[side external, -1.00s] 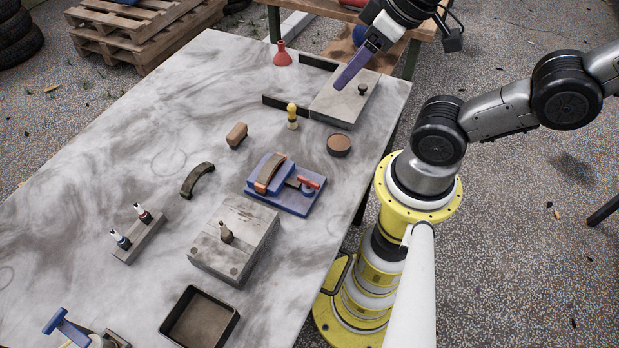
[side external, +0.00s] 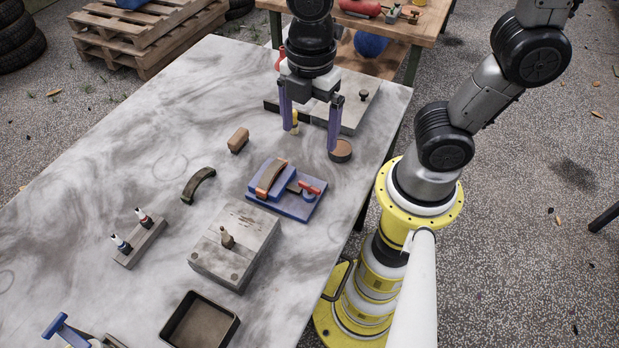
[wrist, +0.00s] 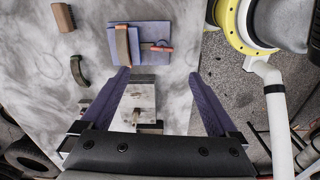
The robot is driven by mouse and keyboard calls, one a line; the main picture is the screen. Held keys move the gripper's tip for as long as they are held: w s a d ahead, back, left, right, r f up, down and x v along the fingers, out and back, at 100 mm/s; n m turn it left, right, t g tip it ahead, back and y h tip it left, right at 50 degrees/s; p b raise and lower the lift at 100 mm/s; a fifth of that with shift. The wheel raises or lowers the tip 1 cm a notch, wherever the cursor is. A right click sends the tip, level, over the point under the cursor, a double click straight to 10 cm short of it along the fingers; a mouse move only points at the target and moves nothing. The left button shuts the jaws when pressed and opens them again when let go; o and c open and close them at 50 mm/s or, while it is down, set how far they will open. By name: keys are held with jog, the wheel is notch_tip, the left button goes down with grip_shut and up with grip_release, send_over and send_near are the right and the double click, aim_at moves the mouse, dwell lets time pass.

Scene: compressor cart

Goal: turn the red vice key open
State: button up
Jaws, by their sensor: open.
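The blue vice (side external: 293,205) lies flat on the table and holds a brown curved piece (side external: 271,177). Its red key (side external: 310,187) sits at the vice's right end. In the wrist view the vice (wrist: 152,30) is at the top middle, with the red key (wrist: 162,49) at its lower right. My gripper (side external: 310,141) is open and empty, with its purple fingers pointing down, up and behind the vice in the side view. In the wrist view my gripper (wrist: 159,73) shows its fingers spread, with the key above the gap between the fingertips. Nothing touches the key.
A grey block with a peg (side external: 235,240) stands in front of the vice. A dark curved handle (side external: 198,182) and a brown block (side external: 238,139) lie left.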

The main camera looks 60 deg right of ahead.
aim_at(310, 186)
jog(key=f, duration=1.4)
jog(key=shift+s+a, duration=0.15)
jog(key=shift+a, duration=0.05)
jog(key=c, duration=1.4)
